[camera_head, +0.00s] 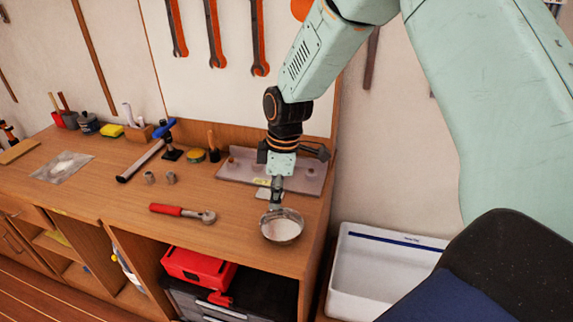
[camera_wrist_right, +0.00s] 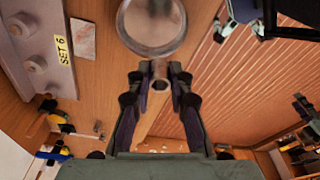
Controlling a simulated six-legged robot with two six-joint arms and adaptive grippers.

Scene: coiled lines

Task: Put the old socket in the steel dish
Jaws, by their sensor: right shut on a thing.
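My right gripper (camera_head: 276,204) points down just above the back rim of the round steel dish (camera_head: 282,231). In the right wrist view my right gripper (camera_wrist_right: 160,82) is shut on a small grey socket (camera_wrist_right: 160,69), held by the fingertips. The steel dish (camera_wrist_right: 152,30) shows close beyond the fingertips, at the top of that view. In the head view the held socket is too small to make out clearly. The visible inside of the dish looks pale and empty. My left gripper is not in view.
Two small metal sockets (camera_head: 160,177) stand on the bench left of the dish. A red-handled ratchet (camera_head: 183,212) lies nearer. A grey pegged rail (camera_head: 235,167) is behind the dish. A white bin (camera_head: 360,270) stands right of the bench edge.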

